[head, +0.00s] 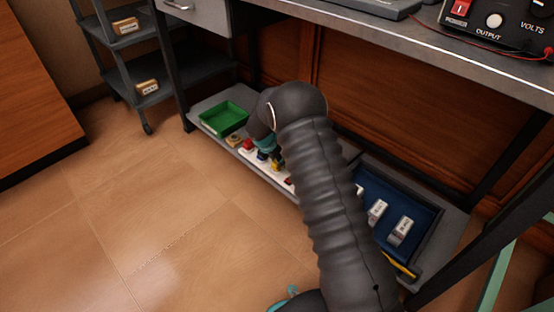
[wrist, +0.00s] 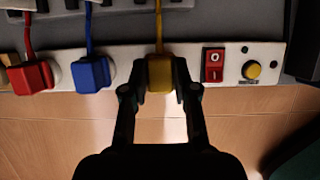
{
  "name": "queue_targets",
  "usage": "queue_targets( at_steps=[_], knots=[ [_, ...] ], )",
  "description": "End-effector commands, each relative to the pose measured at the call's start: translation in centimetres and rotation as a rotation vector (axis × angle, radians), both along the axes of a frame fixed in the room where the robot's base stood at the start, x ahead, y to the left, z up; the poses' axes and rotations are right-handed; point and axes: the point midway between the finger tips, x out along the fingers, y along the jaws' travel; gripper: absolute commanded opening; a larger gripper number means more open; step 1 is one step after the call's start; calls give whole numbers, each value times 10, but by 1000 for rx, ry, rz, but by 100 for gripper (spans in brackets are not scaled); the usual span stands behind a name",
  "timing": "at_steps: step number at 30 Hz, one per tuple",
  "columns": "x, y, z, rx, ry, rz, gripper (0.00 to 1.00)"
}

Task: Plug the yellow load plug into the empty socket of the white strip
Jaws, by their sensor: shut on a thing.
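The white strip (wrist: 130,53) runs across the wrist view. The yellow load plug (wrist: 158,71), with a yellow cord, is between the two fingers of my gripper (wrist: 160,86), which is shut on it. The plug is over the strip, in line with the red plug (wrist: 32,77) and blue plug (wrist: 93,74) to its left. The socket behind the yellow plug is hidden, so I cannot tell how deep it sits. In the head view the yellow plug (head: 275,167) shows below my gripper, and my arm covers part of the strip.
A red rocker switch (wrist: 213,64) and a yellow round button (wrist: 252,69) are on the strip, right of the yellow plug. On the low shelf, a green tray (head: 223,118) stands left of the strip, and a blue-lined tray (head: 428,225) with white labelled blocks stands right.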

Motion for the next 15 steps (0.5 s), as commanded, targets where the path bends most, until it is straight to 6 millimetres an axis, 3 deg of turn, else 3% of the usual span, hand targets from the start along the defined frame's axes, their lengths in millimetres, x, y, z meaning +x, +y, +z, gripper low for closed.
queue_targets(
  at_steps=[13, 14, 15],
  knots=[
    [0, 0, -5, 0, 0, 0, 0],
    [0, 0, -4, 1, -1, 0, 33],
    [0, 0, -4, 1, -1, 0, 43]
  ],
)
